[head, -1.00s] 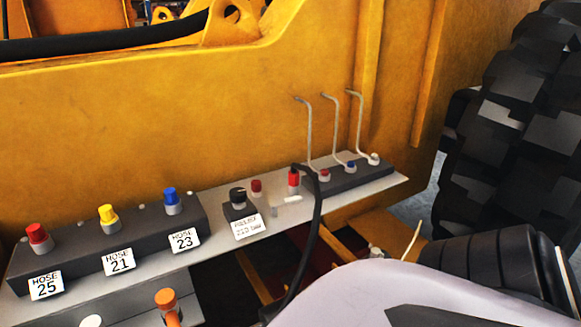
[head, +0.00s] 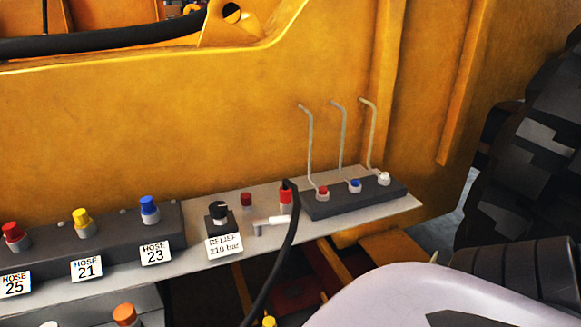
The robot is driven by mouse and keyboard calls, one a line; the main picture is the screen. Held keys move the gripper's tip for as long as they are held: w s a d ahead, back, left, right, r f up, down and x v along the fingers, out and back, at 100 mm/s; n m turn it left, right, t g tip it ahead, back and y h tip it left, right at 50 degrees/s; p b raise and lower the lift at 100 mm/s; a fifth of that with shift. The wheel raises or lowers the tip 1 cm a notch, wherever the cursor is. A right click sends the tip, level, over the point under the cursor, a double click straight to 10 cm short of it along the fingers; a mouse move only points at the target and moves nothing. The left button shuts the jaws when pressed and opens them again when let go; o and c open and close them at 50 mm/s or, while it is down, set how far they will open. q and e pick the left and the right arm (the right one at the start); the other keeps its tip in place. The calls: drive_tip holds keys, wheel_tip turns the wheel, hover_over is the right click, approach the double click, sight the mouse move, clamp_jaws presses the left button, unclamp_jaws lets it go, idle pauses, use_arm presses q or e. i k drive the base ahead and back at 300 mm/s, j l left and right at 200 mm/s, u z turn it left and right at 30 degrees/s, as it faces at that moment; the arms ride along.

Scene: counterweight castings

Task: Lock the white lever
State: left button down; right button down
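Three thin bent levers rise from a dark block (head: 325,207) at the right end of the grey shelf. The white lever (head: 373,135) is the rightmost, with a white cap (head: 384,178) at its foot. The middle lever (head: 343,135) has a blue cap (head: 355,185) and the left lever (head: 309,145) a red cap (head: 322,191). All three stand upright with their tops bent to the left. Neither gripper shows. A pale rounded surface at the lower right looks like part of my arm.
The shelf (head: 400,207) also carries a relief knob (head: 217,212), a small white T-shaped piece (head: 272,221) and a red-ended black hose (head: 290,235). Labelled hose ports (head: 85,245) are at left. A yellow wall (head: 200,120) stands behind; a large tyre (head: 530,150) is at right.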

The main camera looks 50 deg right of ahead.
sight(281, 219)
drive_tip(key=k+l, duration=0.1)
drive_tip(key=l, duration=0.3)
drive_tip(key=k+l, duration=0.15)
drive_tip(key=l, duration=0.25)
drive_tip(key=k+l, duration=0.1)
drive_tip(key=l, duration=0.3)
